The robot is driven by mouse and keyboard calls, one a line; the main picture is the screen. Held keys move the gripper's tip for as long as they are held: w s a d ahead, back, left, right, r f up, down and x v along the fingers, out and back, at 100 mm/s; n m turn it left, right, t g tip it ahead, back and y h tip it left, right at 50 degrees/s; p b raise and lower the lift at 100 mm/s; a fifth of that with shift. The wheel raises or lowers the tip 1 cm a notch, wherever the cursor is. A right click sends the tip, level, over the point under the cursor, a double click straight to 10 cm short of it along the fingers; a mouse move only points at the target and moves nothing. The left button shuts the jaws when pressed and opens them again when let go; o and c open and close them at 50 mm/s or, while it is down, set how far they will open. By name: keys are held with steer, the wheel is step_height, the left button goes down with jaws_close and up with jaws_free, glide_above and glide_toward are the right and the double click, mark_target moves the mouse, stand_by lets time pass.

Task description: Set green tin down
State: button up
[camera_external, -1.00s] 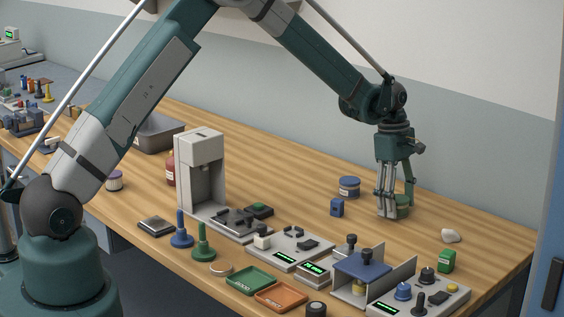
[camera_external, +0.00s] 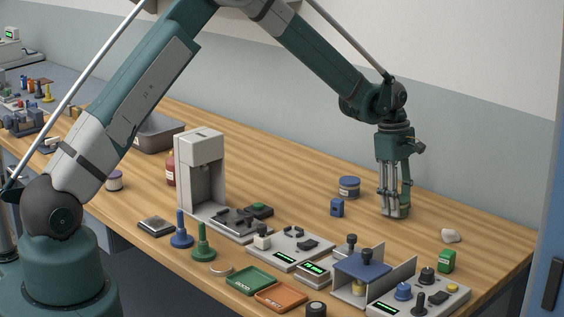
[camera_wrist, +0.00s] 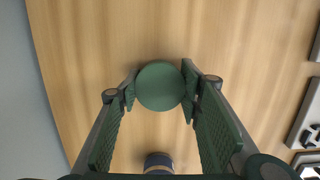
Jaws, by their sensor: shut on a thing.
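The green tin (camera_wrist: 160,86) shows as a round green lid between my fingertips in the wrist view. My gripper (camera_wrist: 160,88) is shut on it, with one finger pad on each side. In the external view my gripper (camera_external: 396,211) points straight down at the right part of the wooden table, with its fingertips at or close to the tabletop. The fingers mostly hide the tin there, and I cannot tell whether its base touches the wood.
A blue-labelled tin (camera_external: 349,188) and a small blue box (camera_external: 337,207) stand left of my gripper. A white lump (camera_external: 451,236) and a green box (camera_external: 446,261) lie to the right. Devices line the front edge. Bare wood surrounds the gripper.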

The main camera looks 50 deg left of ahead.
steer(key=shift+r, duration=4.95)
steer(key=shift+a, duration=0.1)
steer(key=a, duration=0.5)
steer(key=w+a, duration=0.1)
steer(key=a, duration=1.1)
steer(key=shift+w+a, duration=0.1)
steer(key=shift+w, duration=0.25)
glide_above(306, 179)
steer(key=shift+w+a+r, duration=0.15)
steer(key=shift+a, duration=0.25)
steer(key=shift+f, duration=3.15)
steer(key=shift+f, duration=1.9)
steer(key=shift+f, duration=0.1)
